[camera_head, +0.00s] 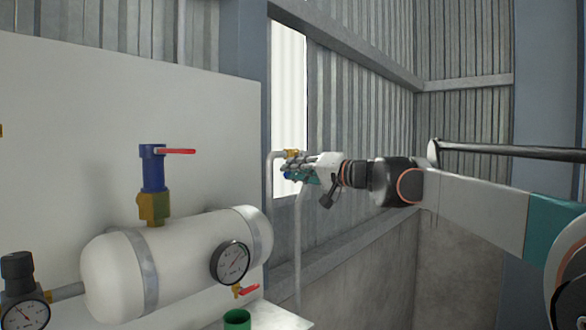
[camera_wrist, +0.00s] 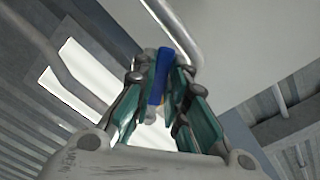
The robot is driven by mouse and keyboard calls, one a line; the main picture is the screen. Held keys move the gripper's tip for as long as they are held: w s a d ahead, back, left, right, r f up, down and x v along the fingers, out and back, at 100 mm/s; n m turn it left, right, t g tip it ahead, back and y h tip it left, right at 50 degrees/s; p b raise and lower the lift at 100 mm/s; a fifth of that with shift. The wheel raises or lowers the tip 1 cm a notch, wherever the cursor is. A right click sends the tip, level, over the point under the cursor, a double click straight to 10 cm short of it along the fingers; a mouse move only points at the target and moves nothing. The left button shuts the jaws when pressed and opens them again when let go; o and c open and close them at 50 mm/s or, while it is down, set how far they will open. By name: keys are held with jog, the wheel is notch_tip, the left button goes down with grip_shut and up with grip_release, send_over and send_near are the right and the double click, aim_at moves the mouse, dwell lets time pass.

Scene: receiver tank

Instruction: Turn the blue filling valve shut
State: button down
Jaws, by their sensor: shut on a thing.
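The blue filling valve handle (camera_wrist: 158,80) shows in the wrist view between the two teal fingers of my gripper (camera_wrist: 160,92). The fingers are closed on it. In the head view my gripper (camera_head: 291,167) is at the pipe right of the tank, in front of the bright window. The yellow valve body (camera_head: 292,153) sits at the top of that pipe, just above the fingers. Only a small bit of the blue handle (camera_head: 287,175) shows there; my fingers hide the rest, so its turn angle is hard to tell.
A white tank (camera_head: 185,262) stands at left with a red-handled valve (camera_head: 176,151) on a blue and brass fitting. It carries a round gauge (camera_head: 230,262) and a small red drain handle (camera_head: 249,290). A green cup (camera_head: 237,319) is below. A grey pipe (camera_head: 270,200) runs near my gripper.

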jog(key=shift+w+d+f+n+b, duration=0.1)
jog(key=shift+w+d+f+n, duration=0.5)
jog(key=shift+n, duration=1.15)
jog(key=shift+w+d+f+n+b, duration=0.15)
jog(key=shift+w+d+f+n, duration=0.4)
jog(key=shift+n, duration=1.25)
jog(key=shift+w+d+f+n+b, duration=0.15)
jog(key=shift+w+d+n, duration=0.45)
jog(key=shift+n, duration=1.15)
jog(key=shift+w+a, duration=0.15)
jog(key=shift+w, duration=0.1)
jog(key=c, duration=1.6)
grip_release()
